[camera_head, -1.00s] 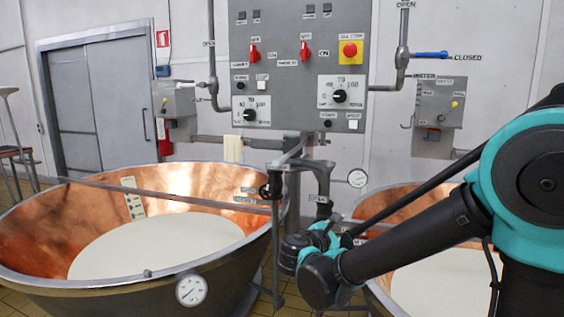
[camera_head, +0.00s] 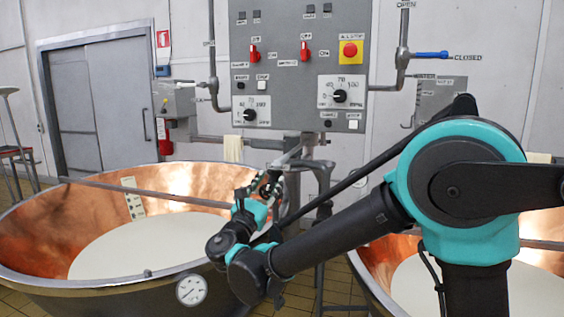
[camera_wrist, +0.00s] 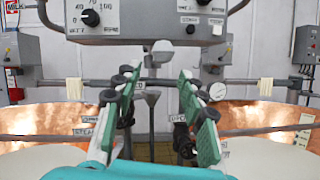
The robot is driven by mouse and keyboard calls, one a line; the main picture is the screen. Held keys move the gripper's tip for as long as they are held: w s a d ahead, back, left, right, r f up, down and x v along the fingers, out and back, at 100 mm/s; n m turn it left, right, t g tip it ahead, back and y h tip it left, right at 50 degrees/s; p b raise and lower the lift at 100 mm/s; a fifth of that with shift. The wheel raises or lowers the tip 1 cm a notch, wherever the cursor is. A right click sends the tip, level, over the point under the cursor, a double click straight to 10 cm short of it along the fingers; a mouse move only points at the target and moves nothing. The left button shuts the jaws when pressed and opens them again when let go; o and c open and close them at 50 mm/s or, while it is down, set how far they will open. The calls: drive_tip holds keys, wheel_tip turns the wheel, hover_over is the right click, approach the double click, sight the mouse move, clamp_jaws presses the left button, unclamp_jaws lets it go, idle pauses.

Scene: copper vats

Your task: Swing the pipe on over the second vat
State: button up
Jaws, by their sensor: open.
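The grey pipe (camera_head: 322,172) rises on a post between the two vats in the head view; its bent part hangs on the right side of the post. My gripper (camera_head: 268,182) is in front of and left of the post, partly overlapping it. In the wrist view my gripper (camera_wrist: 161,80) has its green-padded fingers spread, with nothing held between them. A rounded grey pipe part (camera_wrist: 163,48) shows beyond the gap; contact cannot be seen. The left copper vat (camera_head: 70,292) and right copper vat (camera_head: 362,262) both hold white liquid. My arm hides much of the right vat.
A grey control panel (camera_head: 285,75) with knobs and a red stop button stands behind the pipe. A thin bar (camera_head: 140,193) crosses the left vat. A dial gauge (camera_head: 191,291) sits on its front. A dark valve (camera_wrist: 186,145) is low behind my right finger.

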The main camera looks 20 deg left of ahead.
sight(285, 156)
drive_tip(key=x, duration=1)
drive_tip(key=shift+w+r, duration=0.15)
drive_tip(key=shift+w, duration=0.25)
clamp_jaws()
